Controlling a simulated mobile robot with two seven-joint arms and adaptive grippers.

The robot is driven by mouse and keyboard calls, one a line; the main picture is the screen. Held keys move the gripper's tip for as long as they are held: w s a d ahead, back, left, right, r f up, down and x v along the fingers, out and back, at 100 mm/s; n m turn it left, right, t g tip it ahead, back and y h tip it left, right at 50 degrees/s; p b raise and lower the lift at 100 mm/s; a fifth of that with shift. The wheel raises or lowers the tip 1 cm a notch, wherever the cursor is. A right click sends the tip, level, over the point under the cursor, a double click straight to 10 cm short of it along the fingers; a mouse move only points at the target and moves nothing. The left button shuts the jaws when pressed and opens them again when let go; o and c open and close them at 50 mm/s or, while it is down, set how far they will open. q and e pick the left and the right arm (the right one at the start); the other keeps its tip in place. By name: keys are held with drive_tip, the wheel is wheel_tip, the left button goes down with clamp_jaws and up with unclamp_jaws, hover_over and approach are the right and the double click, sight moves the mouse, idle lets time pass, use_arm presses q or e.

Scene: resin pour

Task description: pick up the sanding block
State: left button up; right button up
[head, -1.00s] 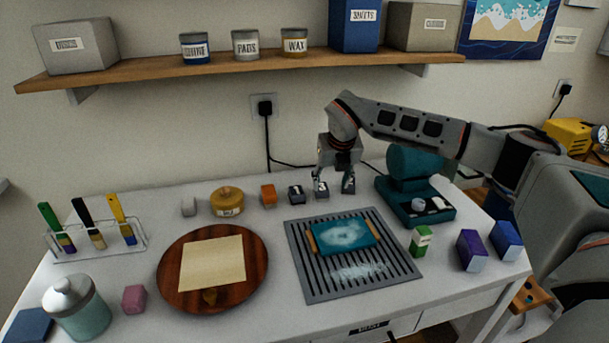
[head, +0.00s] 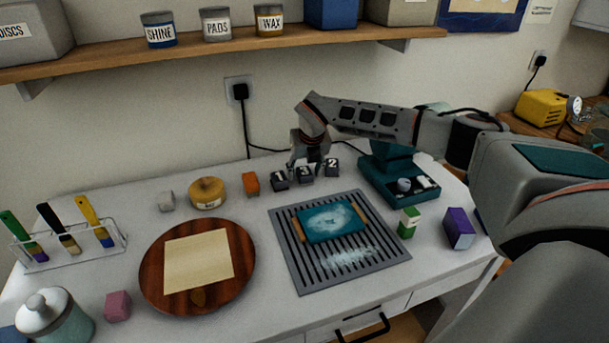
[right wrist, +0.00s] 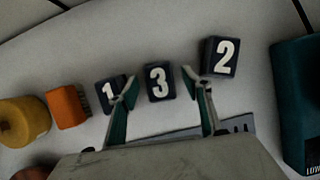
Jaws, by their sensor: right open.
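I cannot tell from markings which thing is the sanding block. My left gripper is not in view.
An orange block (head: 251,183) and a yellow round tin (head: 207,193) stand left of the row. A teal machine (head: 395,180) stands close on the right. In front lie a slotted grey grate (head: 290,265) with a teal tray (head: 330,220) and a round wooden board (head: 153,265).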

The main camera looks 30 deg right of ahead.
sight(305, 171)
drive_tip(key=c, duration=1.2)
drive_tip(key=shift+w, duration=0.1)
wheel_tip(305, 171, up, 10)
drive_tip(key=shift+b, duration=0.3)
drive_tip(key=o, duration=0.5)
drive_tip(key=c, duration=0.4)
drive_tip(key=shift+f, duration=0.1)
